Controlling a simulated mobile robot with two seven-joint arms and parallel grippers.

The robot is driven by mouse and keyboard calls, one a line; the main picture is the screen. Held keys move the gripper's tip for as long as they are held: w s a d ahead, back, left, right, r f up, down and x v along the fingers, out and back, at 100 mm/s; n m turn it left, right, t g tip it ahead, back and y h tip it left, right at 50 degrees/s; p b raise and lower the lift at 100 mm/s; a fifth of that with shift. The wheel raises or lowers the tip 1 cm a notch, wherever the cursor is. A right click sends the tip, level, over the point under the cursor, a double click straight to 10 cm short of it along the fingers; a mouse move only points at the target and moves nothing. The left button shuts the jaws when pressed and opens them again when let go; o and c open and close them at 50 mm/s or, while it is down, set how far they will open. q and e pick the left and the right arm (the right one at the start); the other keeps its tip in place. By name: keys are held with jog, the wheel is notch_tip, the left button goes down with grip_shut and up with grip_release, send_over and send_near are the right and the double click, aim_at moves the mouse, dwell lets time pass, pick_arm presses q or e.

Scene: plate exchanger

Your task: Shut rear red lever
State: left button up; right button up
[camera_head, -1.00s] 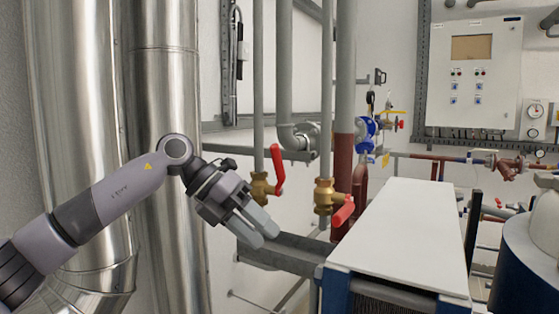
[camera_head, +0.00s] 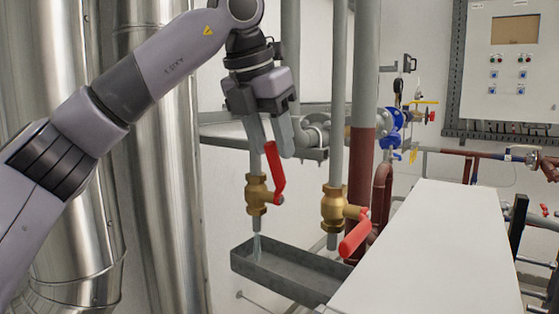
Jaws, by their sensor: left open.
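The rear red lever (camera_head: 275,172) points up along its pipe, on a brass valve (camera_head: 257,196). My left gripper (camera_head: 270,143) hangs over it from above, fingers pointing down. Its two fingers are apart, and the lever's upper end shows between the fingertips. I cannot tell whether either finger touches it. The nearer red lever (camera_head: 354,238) is on a second brass valve (camera_head: 334,208) to the right and sticks out toward me. My right gripper is not in view.
A grey drain trough (camera_head: 285,272) lies under the valves, with a pale streak, perhaps water, below the rear valve. A white-topped unit (camera_head: 435,250) fills the lower right. Vertical pipes (camera_head: 363,70) stand right of the gripper. Large metal ducts (camera_head: 165,190) stand left.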

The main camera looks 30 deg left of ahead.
aim_at(277, 188)
pick_arm(q)
jog(key=shift+x, duration=2.1)
grip_shut()
